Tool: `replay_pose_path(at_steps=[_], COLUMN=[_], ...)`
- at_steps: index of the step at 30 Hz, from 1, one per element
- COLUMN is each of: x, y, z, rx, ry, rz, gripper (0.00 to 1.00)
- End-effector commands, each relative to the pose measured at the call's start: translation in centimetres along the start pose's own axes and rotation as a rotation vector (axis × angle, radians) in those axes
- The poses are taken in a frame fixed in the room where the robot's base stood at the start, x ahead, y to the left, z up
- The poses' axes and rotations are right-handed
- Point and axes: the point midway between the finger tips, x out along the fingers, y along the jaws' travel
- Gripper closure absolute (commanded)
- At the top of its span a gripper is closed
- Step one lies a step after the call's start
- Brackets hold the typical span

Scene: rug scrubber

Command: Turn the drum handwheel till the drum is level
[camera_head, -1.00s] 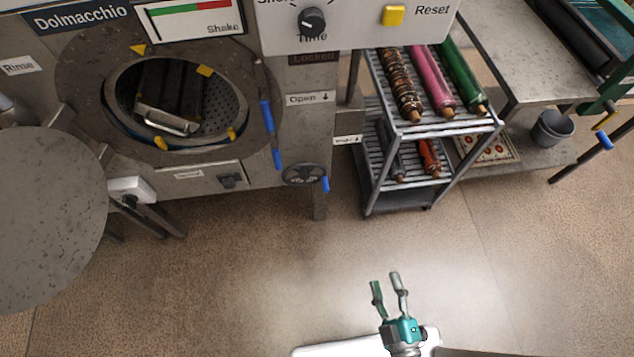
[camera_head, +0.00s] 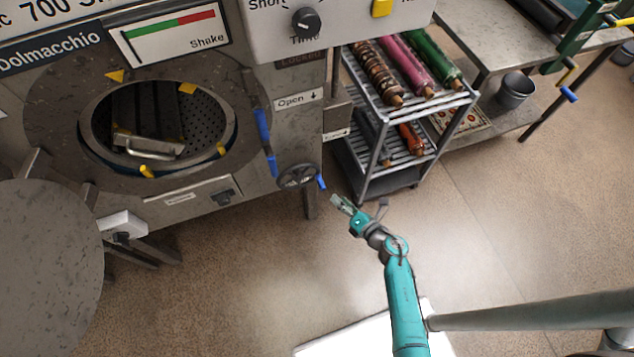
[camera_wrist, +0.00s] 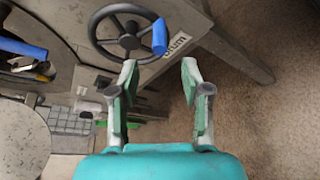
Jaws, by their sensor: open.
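The drum handwheel (camera_head: 297,177) is a dark spoked wheel with a blue crank handle (camera_head: 321,184), on the lower right front of the machine. The wheel also shows in the wrist view (camera_wrist: 128,38), with its blue handle (camera_wrist: 159,37) on the wheel's right side and a label reading "Drum" partly behind it. The drum (camera_head: 205,120) is a perforated tub inside the round opening, with dark contents. My gripper (camera_head: 338,200) is open and empty, just right of and below the blue handle. In the wrist view its fingers (camera_wrist: 162,95) are apart, short of the handle and not touching it.
A blue lever (camera_head: 265,140) hangs above the wheel, beside the opening. A machine leg (camera_head: 310,203) stands below the wheel. A rack (camera_head: 385,178) of rolled rugs stands close to the right. The round door (camera_head: 50,270) hangs open at left. The floor in front is clear.

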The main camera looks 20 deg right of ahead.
Motion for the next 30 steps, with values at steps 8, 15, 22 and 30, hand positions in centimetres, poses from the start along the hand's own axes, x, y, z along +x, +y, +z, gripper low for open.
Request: replay_pose_path(at_steps=[8,15,22,30], x=[3.6,7.8,10.1,10.7], y=[0.1,0.1,0.1,0.1], z=[0.0,0.0,0.0,0.0], rx=[-0.001,-0.001,0.000,0.002], ry=[0.003,0.003,0.001,0.000], rz=[0.003,0.003,0.002,0.000], gripper=[0.53,0.53,0.53,0.53])
